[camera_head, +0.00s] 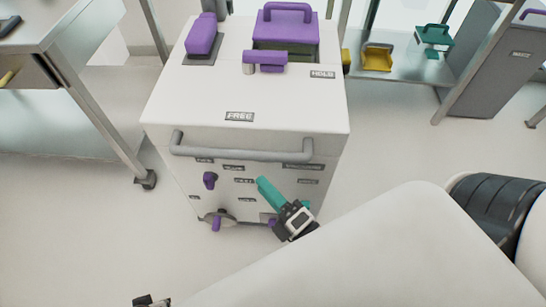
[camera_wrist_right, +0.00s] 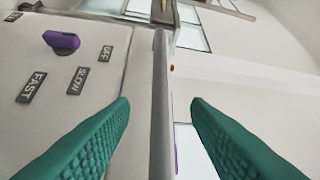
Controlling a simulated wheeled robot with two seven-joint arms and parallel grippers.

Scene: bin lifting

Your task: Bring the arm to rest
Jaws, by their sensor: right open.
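My right gripper (camera_head: 270,192) has teal fingers and is in front of the white cart's (camera_head: 185,110) front panel, below its grey handle (camera_head: 245,153). In the right wrist view the two fingers (camera_wrist_right: 160,102) stand apart, open and with nothing held. A grey edge runs up the picture between them, with the labelled panel and a purple knob (camera_wrist_right: 62,42) to the left. I cannot tell whether the fingers touch the cart. A small black and white part at the bottom edge of the head view may be my left gripper (camera_head: 152,300); its fingers are hidden.
On the cart top are a purple handled bin (camera_head: 286,28), a purple block (camera_head: 203,35) and a purple lever (camera_head: 266,59). A metal table (camera_head: 50,35) stands left. A shelf at back right holds a yellow bin (camera_head: 377,58) and a teal bin (camera_head: 434,35). Floor left of the cart is clear.

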